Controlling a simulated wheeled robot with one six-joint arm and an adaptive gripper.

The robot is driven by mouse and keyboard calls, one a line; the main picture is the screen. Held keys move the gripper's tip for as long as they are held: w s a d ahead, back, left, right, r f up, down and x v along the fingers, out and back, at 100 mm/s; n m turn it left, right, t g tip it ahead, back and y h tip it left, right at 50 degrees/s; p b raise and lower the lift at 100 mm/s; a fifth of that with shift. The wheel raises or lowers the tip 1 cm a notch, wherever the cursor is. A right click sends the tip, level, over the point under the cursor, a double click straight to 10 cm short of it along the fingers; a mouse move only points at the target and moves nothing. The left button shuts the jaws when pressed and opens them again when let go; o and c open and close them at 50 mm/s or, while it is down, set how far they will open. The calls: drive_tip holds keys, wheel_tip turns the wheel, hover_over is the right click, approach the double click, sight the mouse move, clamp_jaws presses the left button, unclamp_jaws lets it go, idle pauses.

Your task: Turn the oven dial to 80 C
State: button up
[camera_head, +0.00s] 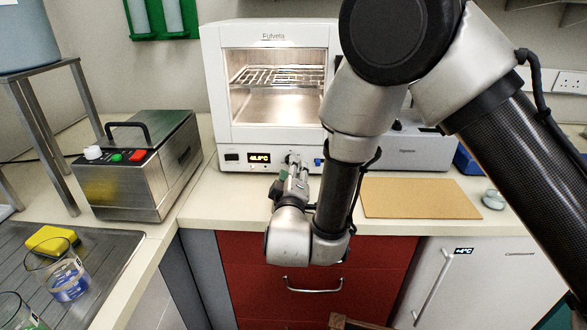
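The white oven (214,85) stands at the back of the bench with a lit chamber and a wire rack inside. Its lit display (259,158) on the lower front panel shows a temperature that seems to begin with 4; the rest is too small to read surely. My gripper (293,162) reaches up to the panel just right of the display, pointing at the oven. The dial seems to be behind or between its fingertips and is mostly hidden. I cannot tell whether the fingers touch it or have closed on it.
A steel water bath (150,170) with knobs and a handle stands left of the oven. A grey instrument (420,150) and a brown board (420,198) lie to the right. Glass beakers (66,280) and a yellow sponge (52,240) sit front left.

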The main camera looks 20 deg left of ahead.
drive_tip(key=v, duration=0.9)
drive_tip(key=shift+s+d, duration=0.1)
drive_tip(key=shift+s, duration=0.15)
